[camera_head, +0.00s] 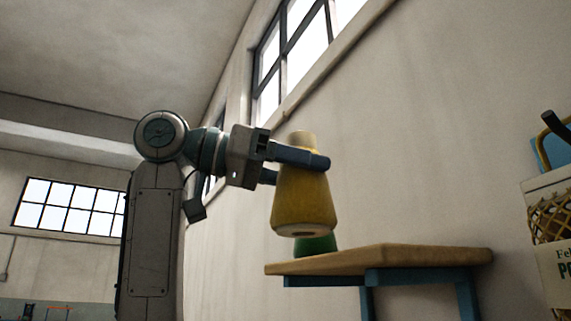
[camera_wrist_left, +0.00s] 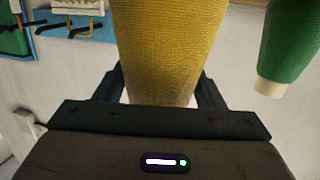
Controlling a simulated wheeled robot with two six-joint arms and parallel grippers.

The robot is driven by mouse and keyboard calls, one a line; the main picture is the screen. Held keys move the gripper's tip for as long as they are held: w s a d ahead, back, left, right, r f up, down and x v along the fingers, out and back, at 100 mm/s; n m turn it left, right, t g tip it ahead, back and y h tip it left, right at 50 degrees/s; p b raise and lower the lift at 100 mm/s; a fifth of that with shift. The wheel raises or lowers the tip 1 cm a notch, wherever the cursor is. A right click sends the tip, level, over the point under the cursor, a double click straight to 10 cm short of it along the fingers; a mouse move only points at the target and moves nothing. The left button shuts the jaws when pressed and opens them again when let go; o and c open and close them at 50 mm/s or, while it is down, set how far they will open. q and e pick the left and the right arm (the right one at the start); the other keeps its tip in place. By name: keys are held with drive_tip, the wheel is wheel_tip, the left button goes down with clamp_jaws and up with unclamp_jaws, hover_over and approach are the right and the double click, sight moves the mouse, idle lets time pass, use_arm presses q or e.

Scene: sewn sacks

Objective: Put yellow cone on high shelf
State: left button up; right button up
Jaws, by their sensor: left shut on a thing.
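The yellow cone (camera_head: 303,205) is upright in the head view, wide end down, with its underside visible. My left gripper (camera_head: 300,160) is shut on it near its narrow top. The cone also fills the upper middle of the left wrist view (camera_wrist_left: 170,45) between the fingers. The high shelf (camera_head: 385,259) has a wooden top on blue supports. The cone hangs near its left part and appears above the board; I cannot tell its exact distance. My right gripper is not in view.
A green cone (camera_head: 316,244) stands on the shelf, partly hidden behind the yellow cone. It also shows at the right of the left wrist view (camera_wrist_left: 290,45). The shelf's right part looks bare. A crate (camera_head: 552,235) with netting stands at the far right.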

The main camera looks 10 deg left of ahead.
use_arm(q)
drive_tip(key=shift+w+d, duration=0.45)
drive_tip(key=shift+d, duration=0.05)
drive_tip(key=shift+w+d+p, duration=0.55)
drive_tip(key=shift+w+d, duration=0.25)
drive_tip(key=shift+d, duration=0.35)
drive_tip(key=shift+w+d+f+p, duration=0.15)
drive_tip(key=shift+w+d+p, duration=0.15)
drive_tip(key=shift+w+d, duration=0.65)
drive_tip(key=shift+w+d+f+p, duration=0.2)
drive_tip(key=shift+w+d+p, duration=0.3)
drive_tip(key=shift+d, duration=0.7)
drive_tip(key=shift+w+d+f+p, duration=0.15)
drive_tip(key=shift+w+d, duration=0.75)
drive_tip(key=shift+d, duration=0.15)
drive_tip(key=shift+f+b, duration=0.4)
drive_tip(key=shift+f, duration=0.1)
drive_tip(key=o, duration=1.1)
drive_tip(key=shift+o, duration=0.2)
drive_tip(key=shift+a, duration=0.1)
